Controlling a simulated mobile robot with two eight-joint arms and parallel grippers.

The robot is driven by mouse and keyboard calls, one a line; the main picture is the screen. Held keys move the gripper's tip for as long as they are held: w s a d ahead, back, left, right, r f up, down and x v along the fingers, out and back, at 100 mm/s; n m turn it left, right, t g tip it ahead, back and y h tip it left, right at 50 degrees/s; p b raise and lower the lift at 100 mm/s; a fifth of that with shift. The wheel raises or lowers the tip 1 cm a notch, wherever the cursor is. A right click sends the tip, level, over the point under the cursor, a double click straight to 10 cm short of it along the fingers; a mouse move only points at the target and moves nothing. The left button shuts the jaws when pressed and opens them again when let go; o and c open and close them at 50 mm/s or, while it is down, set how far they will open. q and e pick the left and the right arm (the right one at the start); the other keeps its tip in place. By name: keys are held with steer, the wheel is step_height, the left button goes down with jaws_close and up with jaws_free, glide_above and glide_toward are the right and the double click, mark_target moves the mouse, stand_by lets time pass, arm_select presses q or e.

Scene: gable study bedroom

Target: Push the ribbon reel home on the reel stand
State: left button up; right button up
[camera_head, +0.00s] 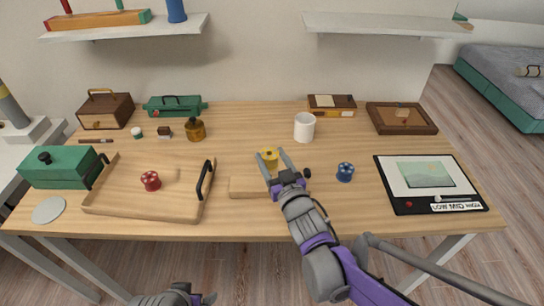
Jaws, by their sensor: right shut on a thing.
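A yellow reel (269,154) is in the jaws of my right gripper (272,165), which is shut on it. It is above the back part of a pale wooden stand (248,188) near the front middle of the table. My gripper hides part of the stand, and I cannot tell whether the reel is around a peg. A blue reel (345,172) stands on the table to the right. A red reel (150,181) is in the wooden tray (140,208) on the left. My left gripper (180,296) is only partly in view at the bottom edge, away from the table.
A white mug (304,127) stands behind the stand, and a brown jar (195,130) is further left. A framed picture board (428,184) lies at the right. The green box (60,167) is at the far left. Bare tabletop surrounds the stand.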

mark_target(272, 169)
steer(key=shift+f+b, duration=1.2)
steer(key=shift+f, duration=0.6)
steer(key=shift+f+b, duration=0.8)
steer(key=shift+f, duration=0.15)
stand_by(0.3)
steer(key=shift+r, duration=0.15)
steer(key=shift+r+p, duration=0.45)
steer(key=shift+r, duration=0.1)
stand_by(1.4)
steer(key=shift+f+b, duration=0.6)
steer(key=shift+f, duration=0.05)
